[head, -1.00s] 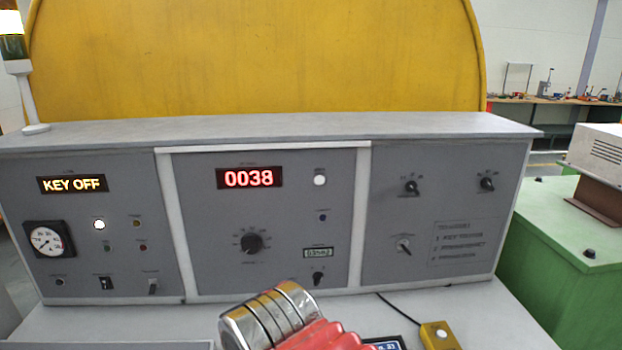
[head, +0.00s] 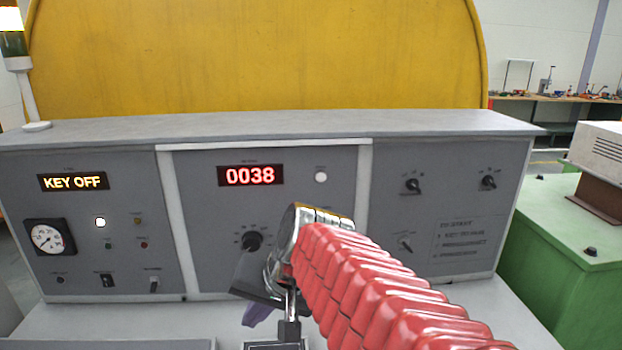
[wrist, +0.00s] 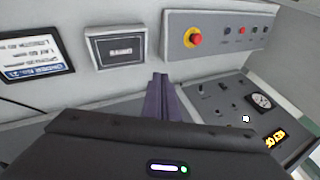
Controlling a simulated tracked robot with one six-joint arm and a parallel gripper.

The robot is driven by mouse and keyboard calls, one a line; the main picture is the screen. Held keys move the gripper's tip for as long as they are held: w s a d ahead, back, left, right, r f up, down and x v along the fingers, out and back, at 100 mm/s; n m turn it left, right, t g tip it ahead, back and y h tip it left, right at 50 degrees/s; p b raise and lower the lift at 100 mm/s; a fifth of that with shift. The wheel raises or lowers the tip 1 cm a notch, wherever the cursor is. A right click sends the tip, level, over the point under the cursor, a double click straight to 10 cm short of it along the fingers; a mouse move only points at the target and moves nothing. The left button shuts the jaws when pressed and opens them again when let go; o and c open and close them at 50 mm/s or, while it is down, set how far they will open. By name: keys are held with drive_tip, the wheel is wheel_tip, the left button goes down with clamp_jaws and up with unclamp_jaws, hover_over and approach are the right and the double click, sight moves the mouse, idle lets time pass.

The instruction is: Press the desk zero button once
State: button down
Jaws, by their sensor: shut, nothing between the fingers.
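The grey control desk (head: 345,285) stands ahead in the head view. A round white button (head: 320,177) sits on its middle panel, right of the red counter (head: 251,175) reading 0038. The small label above the button is too blurred to read. My gripper (head: 258,314) is low in front of the middle panel, below and left of that button, and apart from it. Its purple fingers also show in the wrist view (wrist: 162,98), shut together and empty. My red-sleeved arm covers the lower right of the middle panel.
A dial knob (head: 252,242) is close behind my wrist. The left panel has a KEY OFF display (head: 73,182), a gauge (head: 48,238) and switches. The wrist view shows a red mushroom button (wrist: 193,37) and a framed plate (wrist: 118,46). The desk's upper front is clear.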

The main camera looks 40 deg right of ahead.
drive_tip(key=w+d+r+m+t, duration=0.1)
drive_tip(key=w+d+r+m, duration=0.15)
drive_tip(key=d, duration=0.35)
drive_tip(key=w+d+r+m+t, duration=0.1)
drive_tip(key=w+d+m, duration=0.1)
drive_tip(key=d+m, duration=0.3)
drive_tip(key=d+r+m+t, duration=0.4)
drive_tip(key=d+r+t, duration=0.1)
drive_tip(key=d+r, duration=0.5)
drive_tip(key=shift+s+d+m, duration=0.3)
drive_tip(key=shift+d+m, duration=0.05)
drive_tip(key=shift+d, duration=0.3)
drive_tip(key=shift+r, duration=0.1)
approach(321, 177)
drive_tip(key=shift+w+a+f, duration=1.65)
drive_tip(key=shift+w+f, duration=0.15)
drive_tip(key=shift+w, duration=0.15)
drive_tip(key=shift+w+d, duration=0.2)
drive_tip(key=shift+w, duration=0.1)
drive_tip(key=shift+w, duration=0.1)
drive_tip(key=shift+w+d, duration=0.25)
